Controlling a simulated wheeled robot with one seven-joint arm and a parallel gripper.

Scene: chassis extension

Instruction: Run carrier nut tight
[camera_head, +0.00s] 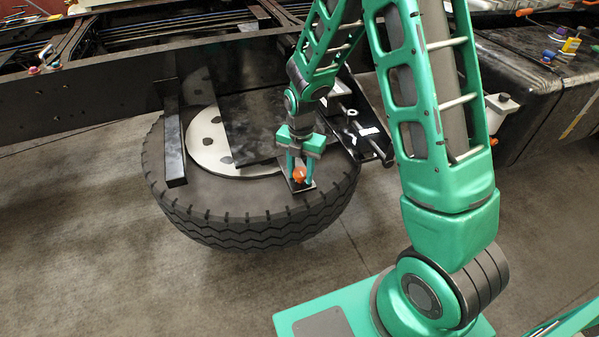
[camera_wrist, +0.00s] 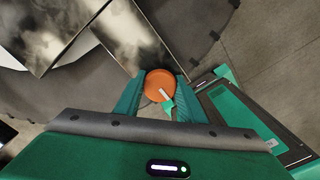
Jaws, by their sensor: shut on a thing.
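My gripper (camera_head: 299,168) points down over the front part of the spare tyre (camera_head: 240,222). Its two green fingers are shut on an orange round piece (camera_head: 299,175), which I take to be the carrier nut. The orange piece sits at the end of a narrow dark bar or plate (camera_head: 298,186) above the tyre. In the wrist view the orange nut (camera_wrist: 160,85) shows as a disc between the fingertips, with a small white and green mark at its lower edge. The thread beneath the nut is hidden.
The black chassis rail (camera_head: 90,108) runs behind the tyre. A white disc with dark holes (camera_head: 208,150) lies on the tyre under a dark plate. A bracket (camera_head: 365,130) stands right of my gripper, and a black tank (camera_head: 530,85) further right.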

